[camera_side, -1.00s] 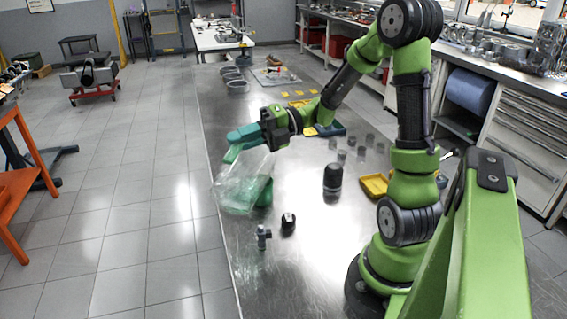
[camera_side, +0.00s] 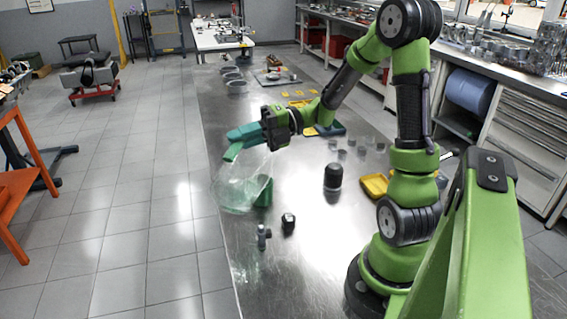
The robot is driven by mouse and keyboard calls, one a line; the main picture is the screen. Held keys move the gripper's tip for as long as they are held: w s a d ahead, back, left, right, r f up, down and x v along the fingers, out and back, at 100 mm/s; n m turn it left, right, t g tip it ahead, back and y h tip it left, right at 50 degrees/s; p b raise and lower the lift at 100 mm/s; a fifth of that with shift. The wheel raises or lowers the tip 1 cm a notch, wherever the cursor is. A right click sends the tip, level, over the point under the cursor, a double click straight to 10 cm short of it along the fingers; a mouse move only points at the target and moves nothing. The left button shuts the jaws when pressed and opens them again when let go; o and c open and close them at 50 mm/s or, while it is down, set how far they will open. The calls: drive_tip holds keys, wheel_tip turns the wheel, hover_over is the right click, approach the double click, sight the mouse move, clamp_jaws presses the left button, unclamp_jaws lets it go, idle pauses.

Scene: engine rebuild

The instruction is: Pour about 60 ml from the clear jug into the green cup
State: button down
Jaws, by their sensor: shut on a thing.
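The clear jug (camera_side: 238,188) is held tilted above the left edge of the metal table, with its mouth low and towards the right. My gripper (camera_side: 243,138) is shut on it at its upper end. The green cup (camera_side: 264,191) stands on the table just right of the jug, partly hidden behind the clear wall. Whether the two touch, and whether liquid is running, I cannot tell.
A dark cylinder (camera_side: 333,178) stands right of the cup. Two small dark parts, a black one (camera_side: 288,221) and a grey one (camera_side: 263,236), stand in front.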

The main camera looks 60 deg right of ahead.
sight(232, 174)
drive_tip(key=shift+d, duration=0.15)
drive_tip(key=a+f, duration=0.1)
drive_tip(key=a, duration=0.1)
drive_tip(key=a+f+n+h, duration=0.1)
drive_tip(key=a, duration=0.1)
drive_tip(key=s+a+n+h, duration=0.1)
drive_tip(key=shift+a+f+g, duration=0.4)
drive_tip(key=shift+a+h, duration=0.15)
drive_tip(key=shift+h, duration=0.25)
drive_tip(key=shift+s+a+r+n, duration=0.15)
drive_tip(key=shift+a+r+n, duration=0.1)
drive_tip(key=shift+a+n, duration=0.15)
idle(1.1)
